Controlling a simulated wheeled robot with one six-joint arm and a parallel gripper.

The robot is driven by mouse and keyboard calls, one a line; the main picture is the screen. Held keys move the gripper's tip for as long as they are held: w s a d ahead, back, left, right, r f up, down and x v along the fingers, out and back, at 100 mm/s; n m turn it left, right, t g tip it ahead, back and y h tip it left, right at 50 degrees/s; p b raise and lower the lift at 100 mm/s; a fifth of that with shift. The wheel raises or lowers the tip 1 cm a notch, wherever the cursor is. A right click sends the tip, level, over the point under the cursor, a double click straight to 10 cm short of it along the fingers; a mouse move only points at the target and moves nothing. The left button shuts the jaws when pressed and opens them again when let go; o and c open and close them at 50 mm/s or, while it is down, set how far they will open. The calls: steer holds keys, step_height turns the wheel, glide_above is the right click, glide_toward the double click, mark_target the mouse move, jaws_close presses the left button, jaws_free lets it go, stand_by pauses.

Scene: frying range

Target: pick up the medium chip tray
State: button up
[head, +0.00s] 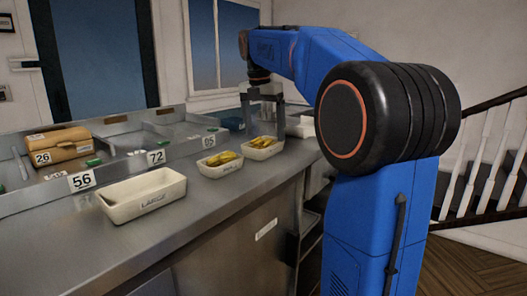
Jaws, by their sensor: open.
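Two cream trays with yellow chips stand on the steel counter. One chip tray (263,153) is under my gripper, and the other chip tray (221,170) is to its left, nearer the camera. Their front labels are too small to read, so I cannot tell which is the medium one. My gripper (262,124) points down, open, with its fingers apart over the back of the right chip tray. I cannot tell whether the fingers touch it.
Behind the trays is a metal rack (120,150) with number tags 56, 72 and 05. A brown box (62,147) tagged 26 sits there. A pale container (300,128) stands right of my gripper, partly hidden. The counter's front strip is clear.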

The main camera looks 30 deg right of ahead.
mark_target(264, 143)
steer(key=shift+w+d+f, duration=0.1)
steer(key=shift+w+f, duration=0.05)
steer(key=shift+f, duration=1.1)
steer(key=shift+w+f, duration=0.15)
steer(key=shift+f, duration=1.05)
steer(key=c, duration=1.9)
